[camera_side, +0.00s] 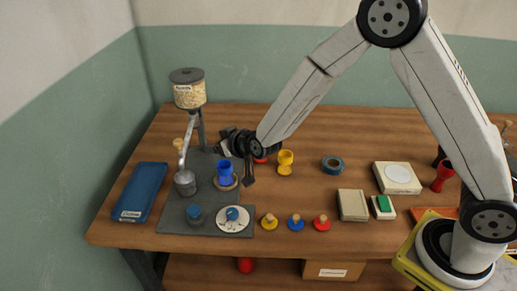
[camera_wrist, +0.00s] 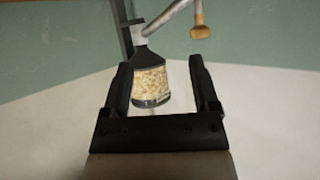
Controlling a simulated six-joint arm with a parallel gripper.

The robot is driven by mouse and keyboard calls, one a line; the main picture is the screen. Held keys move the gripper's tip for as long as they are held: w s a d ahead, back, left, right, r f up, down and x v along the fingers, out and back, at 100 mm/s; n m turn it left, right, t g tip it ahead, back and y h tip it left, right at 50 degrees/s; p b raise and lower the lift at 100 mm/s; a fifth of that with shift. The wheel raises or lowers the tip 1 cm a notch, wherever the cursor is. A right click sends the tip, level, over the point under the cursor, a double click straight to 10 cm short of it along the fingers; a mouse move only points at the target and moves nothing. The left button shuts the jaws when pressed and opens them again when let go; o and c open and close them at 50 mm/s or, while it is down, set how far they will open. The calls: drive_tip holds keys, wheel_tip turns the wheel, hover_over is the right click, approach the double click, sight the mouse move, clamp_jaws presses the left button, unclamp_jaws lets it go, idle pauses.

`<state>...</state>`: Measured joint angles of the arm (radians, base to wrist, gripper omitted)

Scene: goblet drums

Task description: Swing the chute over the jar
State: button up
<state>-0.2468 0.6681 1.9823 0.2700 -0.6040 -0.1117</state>
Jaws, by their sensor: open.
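The chute (camera_side: 188,135) is a grey tube slanting down from a hopper (camera_side: 189,92) of pale grains. Its lower end is by a grey pot (camera_side: 185,184). A wooden handle (camera_side: 179,144) sticks up from the chute; in the wrist view the chute (camera_wrist: 168,17) and handle (camera_wrist: 199,24) show at the top. A blue goblet-shaped vessel (camera_side: 225,172) stands on a round wooden base, right of the pot; I cannot tell which vessel is the jar. My gripper (camera_side: 235,163) is open and empty, near the blue vessel. In the wrist view the hopper (camera_wrist: 152,83) appears between the fingers (camera_wrist: 160,68).
A grey plate (camera_side: 180,227) bears the pot, a post, a blue knob (camera_side: 195,215) and a white dial (camera_side: 233,219). A blue tray (camera_side: 143,193) lies left. Yellow (camera_side: 269,222), blue (camera_side: 295,223) and red (camera_side: 321,224) knobbed pieces stand right. A yellow goblet (camera_side: 285,160) is behind them.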

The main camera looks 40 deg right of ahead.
sight(176, 140)
drive_tip(key=shift+w+a+f+t+h, duration=0.15)
drive_tip(key=shift+w+a+f+t, duration=0.3)
drive_tip(key=shift+w+a+t, duration=0.6)
drive_tip(key=shift+w+a+f+t+h, duration=0.1)
drive_tip(key=shift+w+a+f+t, duration=0.4)
drive_tip(key=shift+w+a+t, duration=0.5)
drive_tip(key=shift+w+a+f+t+h, duration=0.15)
drive_tip(key=shift+w+a+f+t, duration=0.45)
drive_tip(key=shift+a, duration=0.65)
drive_tip(key=shift+w+r, duration=0.15)
drive_tip(key=shift+w, duration=0.05)
drive_tip(key=shift+w, duration=3.75)
clamp_jaws()
